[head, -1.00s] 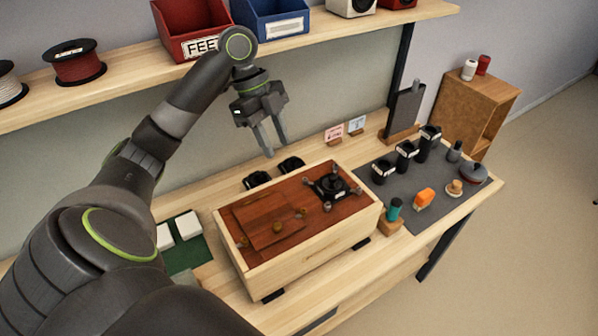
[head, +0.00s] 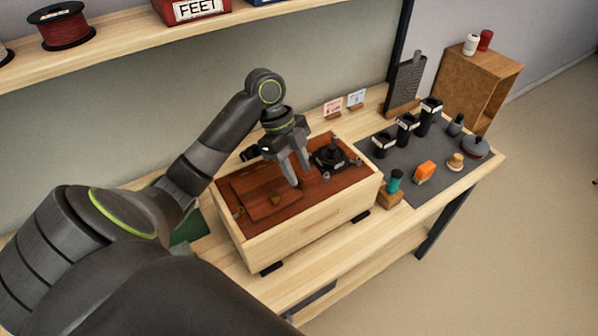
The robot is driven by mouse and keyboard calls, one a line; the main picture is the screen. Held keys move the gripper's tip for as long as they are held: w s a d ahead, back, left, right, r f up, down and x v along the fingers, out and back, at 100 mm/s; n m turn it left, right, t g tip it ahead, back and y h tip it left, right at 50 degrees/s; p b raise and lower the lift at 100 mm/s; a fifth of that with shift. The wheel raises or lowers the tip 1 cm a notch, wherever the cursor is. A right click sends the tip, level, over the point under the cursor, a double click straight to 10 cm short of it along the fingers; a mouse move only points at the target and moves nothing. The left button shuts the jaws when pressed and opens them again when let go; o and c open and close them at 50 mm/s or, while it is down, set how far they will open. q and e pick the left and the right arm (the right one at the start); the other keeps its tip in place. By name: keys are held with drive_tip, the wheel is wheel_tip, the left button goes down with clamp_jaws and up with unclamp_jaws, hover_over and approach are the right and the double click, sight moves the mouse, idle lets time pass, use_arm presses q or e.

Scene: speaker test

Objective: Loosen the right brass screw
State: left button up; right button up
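The open wooden speaker box (head: 312,217) lies on the bench with a reddish-brown panel (head: 262,212) inside. A small brass knob (head: 275,199) is on the panel, and the left brass screw (head: 241,211) shows at its left end. The right brass screw is mostly or wholly hidden by my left gripper's fingertips. My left gripper (head: 302,179) points down over the panel's right end, fingers apart. I cannot tell whether it touches the screw; nothing clearly shows between the fingers. My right gripper is not in view.
A black speaker part (head: 329,158) sits in the box just right of my gripper. A grey mat (head: 408,183) at the right holds black cups, an orange block (head: 425,172) and other items. A shelf (head: 120,46) runs above the bench.

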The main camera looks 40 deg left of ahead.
use_arm(q)
drive_tip(key=shift+x, duration=0.85)
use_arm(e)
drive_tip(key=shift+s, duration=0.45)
use_arm(q)
drive_tip(key=shift+c, duration=0.5)
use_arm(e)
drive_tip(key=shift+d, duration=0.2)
use_arm(q)
clamp_jaws()
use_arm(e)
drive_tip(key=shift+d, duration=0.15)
use_arm(q)
drive_tip(key=shift+r, duration=0.1)
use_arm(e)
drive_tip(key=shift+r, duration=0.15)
